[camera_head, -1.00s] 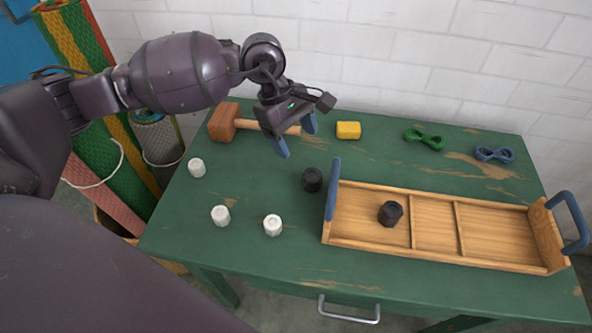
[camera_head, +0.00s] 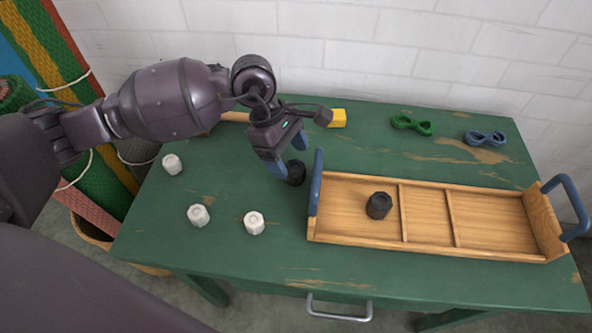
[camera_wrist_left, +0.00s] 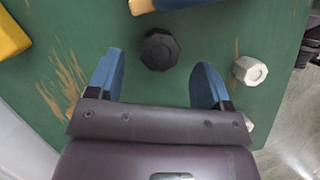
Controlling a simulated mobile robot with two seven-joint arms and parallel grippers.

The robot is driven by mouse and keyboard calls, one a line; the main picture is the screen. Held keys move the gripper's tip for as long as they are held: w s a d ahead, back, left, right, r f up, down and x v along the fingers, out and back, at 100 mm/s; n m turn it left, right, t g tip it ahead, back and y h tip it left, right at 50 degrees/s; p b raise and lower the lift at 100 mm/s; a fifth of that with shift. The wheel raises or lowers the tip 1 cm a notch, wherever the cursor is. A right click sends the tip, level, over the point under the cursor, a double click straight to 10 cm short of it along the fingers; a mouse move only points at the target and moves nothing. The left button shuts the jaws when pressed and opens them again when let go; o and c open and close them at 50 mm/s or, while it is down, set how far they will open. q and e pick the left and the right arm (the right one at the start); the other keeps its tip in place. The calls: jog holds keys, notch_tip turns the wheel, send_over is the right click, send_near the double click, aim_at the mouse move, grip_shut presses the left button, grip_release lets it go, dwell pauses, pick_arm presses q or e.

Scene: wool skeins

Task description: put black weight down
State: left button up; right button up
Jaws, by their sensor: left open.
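One black weight (camera_head: 296,173) stands on the green table, just left of the wooden tray. My left gripper (camera_head: 288,158) is open over it, and its near finger partly hides the weight in the head view. In the left wrist view this black weight (camera_wrist_left: 160,50) lies between and slightly beyond the tips of the open fingers (camera_wrist_left: 158,62), with space on both sides. A second black weight (camera_head: 379,205) stands in the tray's left compartment. My right gripper is not in view.
The wooden tray (camera_head: 425,248) has blue handles; its middle and right compartments are empty. White weights (camera_head: 199,215) stand at left. A yellow block (camera_head: 338,118), a green skein (camera_head: 412,125) and a blue skein (camera_head: 485,138) lie along the back. My arm mostly hides a hammer.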

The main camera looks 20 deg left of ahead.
aim_at(295, 167)
pick_arm(q)
jog(key=x, duration=0.3)
jog(key=shift+b, duration=0.3)
jog(key=shift+d+f, duration=0.25)
jog(key=shift+f, duration=0.1)
jog(key=shift+r, duration=0.1)
grip_shut()
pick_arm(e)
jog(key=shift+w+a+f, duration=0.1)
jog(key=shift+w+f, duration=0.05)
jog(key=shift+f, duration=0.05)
pick_arm(q)
jog(key=shift+r, duration=0.1)
jog(key=shift+r, duration=0.3)
notch_tip(295, 167, up, 19)
jog(key=p, duration=0.4)
jog(key=shift+p, duration=0.3)
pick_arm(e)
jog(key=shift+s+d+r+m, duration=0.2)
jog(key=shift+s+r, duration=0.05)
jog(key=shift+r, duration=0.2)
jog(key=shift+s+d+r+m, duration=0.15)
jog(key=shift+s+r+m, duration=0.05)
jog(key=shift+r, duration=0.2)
